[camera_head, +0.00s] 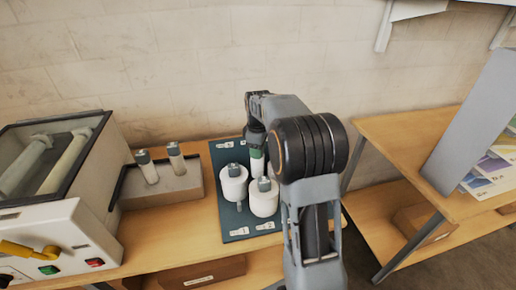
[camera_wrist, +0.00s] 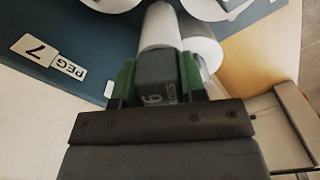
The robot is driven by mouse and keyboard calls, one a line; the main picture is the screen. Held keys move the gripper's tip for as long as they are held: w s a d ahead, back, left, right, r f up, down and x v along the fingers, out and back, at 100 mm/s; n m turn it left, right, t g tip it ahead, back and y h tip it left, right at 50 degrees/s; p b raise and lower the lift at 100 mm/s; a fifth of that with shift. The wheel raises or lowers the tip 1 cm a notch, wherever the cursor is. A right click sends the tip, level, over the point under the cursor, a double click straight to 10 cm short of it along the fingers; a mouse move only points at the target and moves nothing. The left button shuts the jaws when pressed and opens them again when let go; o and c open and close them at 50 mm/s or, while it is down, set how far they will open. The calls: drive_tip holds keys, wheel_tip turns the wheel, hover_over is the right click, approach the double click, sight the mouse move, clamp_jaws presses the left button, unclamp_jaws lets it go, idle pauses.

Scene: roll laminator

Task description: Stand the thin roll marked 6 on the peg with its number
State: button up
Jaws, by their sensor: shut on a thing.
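The thin white roll marked 6 (camera_wrist: 160,28) is in my gripper (camera_wrist: 155,82). Its dark grey end cap (camera_wrist: 156,78), with the 6 upside down, sits between the two green fingers. In the head view my gripper (camera_head: 256,147) is over the back of the dark blue peg board (camera_head: 229,218), and the roll (camera_head: 257,166) hangs about upright behind two thick white rolls. The peg for number 6 cannot be made out. Whether the roll's lower end touches the board or a peg is hidden. The wrist view shows a plate reading PEG 7 (camera_wrist: 48,58).
Two thick rolls (camera_head: 234,186) (camera_head: 264,201) with grey caps stand close to the held roll. A grey block (camera_head: 175,188) with two thin rolls is left of the board, beside the laminator (camera_head: 60,235). Another pale cylinder (camera_wrist: 201,45) is right beside the held roll.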

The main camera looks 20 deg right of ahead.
sight(258, 164)
drive_tip(key=shift+f+b, duration=1.15)
drive_tip(key=shift+f, duration=1.25)
drive_tip(key=shift+f+b, duration=0.9)
drive_tip(key=shift+f, duration=0.35)
drive_tip(key=o, duration=1)
drive_tip(key=shift+r, duration=0.15)
drive_tip(key=shift+r+p, duration=3.2)
drive_tip(key=shift+r, duration=0.7)
